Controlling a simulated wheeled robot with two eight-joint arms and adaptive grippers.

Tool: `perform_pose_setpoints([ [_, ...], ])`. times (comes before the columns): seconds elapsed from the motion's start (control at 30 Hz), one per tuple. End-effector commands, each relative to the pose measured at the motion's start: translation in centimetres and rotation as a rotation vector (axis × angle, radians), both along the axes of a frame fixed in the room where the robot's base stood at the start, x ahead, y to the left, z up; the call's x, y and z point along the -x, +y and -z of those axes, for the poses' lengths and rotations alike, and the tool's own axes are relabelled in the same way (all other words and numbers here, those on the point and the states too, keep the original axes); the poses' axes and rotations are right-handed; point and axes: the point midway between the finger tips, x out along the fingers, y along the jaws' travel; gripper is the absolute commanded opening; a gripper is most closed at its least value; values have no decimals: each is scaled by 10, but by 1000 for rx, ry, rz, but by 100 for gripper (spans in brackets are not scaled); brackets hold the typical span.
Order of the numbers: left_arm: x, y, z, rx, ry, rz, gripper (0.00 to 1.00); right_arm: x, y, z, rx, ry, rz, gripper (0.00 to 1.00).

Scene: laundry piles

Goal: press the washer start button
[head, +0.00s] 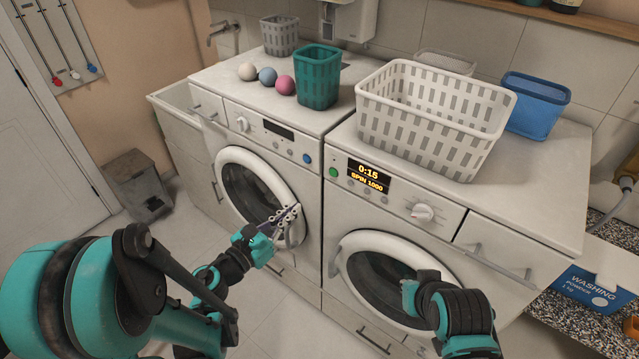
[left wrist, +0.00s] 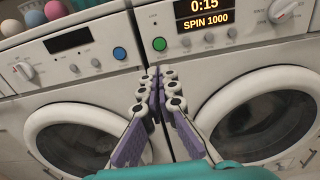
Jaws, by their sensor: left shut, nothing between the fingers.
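The right-hand machine (head: 450,235) has a lit display (head: 368,176) reading 0:15 SPIN 1000. A round green button (head: 333,172) sits left of that display; it also shows in the left wrist view (left wrist: 159,44). The left-hand machine (head: 312,215) has a dark display and a round blue button (head: 307,158), also in the left wrist view (left wrist: 119,53). My left gripper (head: 288,214) is shut and empty in front of the left machine's door. In the left wrist view its fingertips (left wrist: 160,75) appear below the green button, apart from it. My right gripper's fingers are not visible.
A white basket (head: 430,118), a teal basket (head: 318,78), a blue bin (head: 536,105) and several balls stand on the machines. My right arm (head: 462,312) is in front of the right machine's door. A washing powder box (head: 590,288) is at right.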

Motion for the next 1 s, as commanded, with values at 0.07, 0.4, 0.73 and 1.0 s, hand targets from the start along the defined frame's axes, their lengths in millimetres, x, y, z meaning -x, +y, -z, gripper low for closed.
perform_pose_setpoints([
  [0.07, -4, -4, 0, 1, 1, 2, 0, 0, 0, -1, 0, 0, 0, 0],
  [0.4, -55, -41, 1, 2, 0, 4, 0, 0, 0, 4, 0, 0, 0, 0],
  [0.73, -102, -74, 1, 2, 0, 1, 0, 0, 0, 15, 0, 0, 0, 0],
  [1.0, -113, -82, 0, 2, 0, -1, 0, 0, 0, 17, 0, 0, 0, 0],
])
